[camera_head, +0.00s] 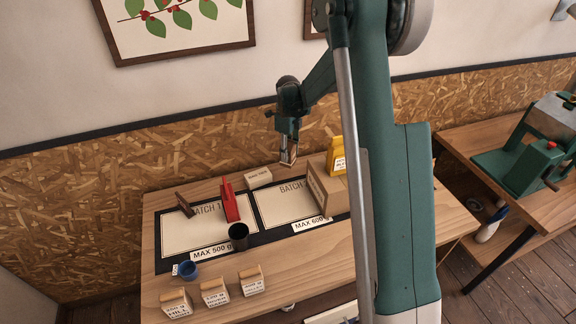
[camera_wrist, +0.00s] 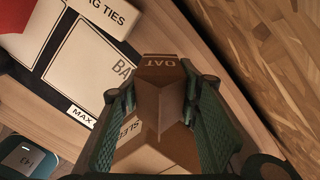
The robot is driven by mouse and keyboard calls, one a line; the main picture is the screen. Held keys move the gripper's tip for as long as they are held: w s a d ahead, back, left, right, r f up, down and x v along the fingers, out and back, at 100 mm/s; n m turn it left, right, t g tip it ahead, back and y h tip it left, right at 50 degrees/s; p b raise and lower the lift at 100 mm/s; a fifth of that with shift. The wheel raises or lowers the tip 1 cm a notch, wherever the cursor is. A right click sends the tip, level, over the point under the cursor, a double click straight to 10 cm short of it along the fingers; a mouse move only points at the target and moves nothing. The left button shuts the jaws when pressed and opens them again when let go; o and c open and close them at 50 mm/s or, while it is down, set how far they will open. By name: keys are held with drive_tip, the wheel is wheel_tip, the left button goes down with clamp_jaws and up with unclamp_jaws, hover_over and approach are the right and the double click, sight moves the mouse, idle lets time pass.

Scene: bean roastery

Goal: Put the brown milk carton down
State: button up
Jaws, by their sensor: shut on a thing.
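My gripper (camera_head: 288,157) is shut on a brown milk carton (camera_head: 291,154), held in the air above the back of the table, behind the white panels. In the wrist view the carton (camera_wrist: 160,72) shows its end marked OAT between the two fingers; its lower part is hard to separate from the box beyond. A cardboard box (camera_head: 327,190) stands on the right part of the Batch 2 panel (camera_head: 285,212). In the wrist view this box (camera_wrist: 150,152) shows partly behind the fingers.
A white box (camera_head: 258,177) stands at the panels' back edge, left of my gripper. A yellow object (camera_head: 335,158) stands behind the cardboard box. The left panel (camera_head: 190,228) has a red object (camera_head: 230,203) and a dark cup (camera_head: 239,236) by it. Several labelled bags (camera_head: 214,292) line the front.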

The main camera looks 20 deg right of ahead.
sight(288, 163)
drive_tip(key=shift+f, duration=1.35)
drive_tip(key=shift+f, duration=0.1)
drive_tip(key=shift+f, duration=1.75)
drive_tip(key=shift+f, duration=0.15)
drive_tip(key=o, duration=0.8)
drive_tip(key=shift+c, duration=0.2)
drive_tip(key=shift+o, duration=0.2)
wheel_tip(288, 163, up, 12)
drive_tip(key=shift+r, duration=0.15)
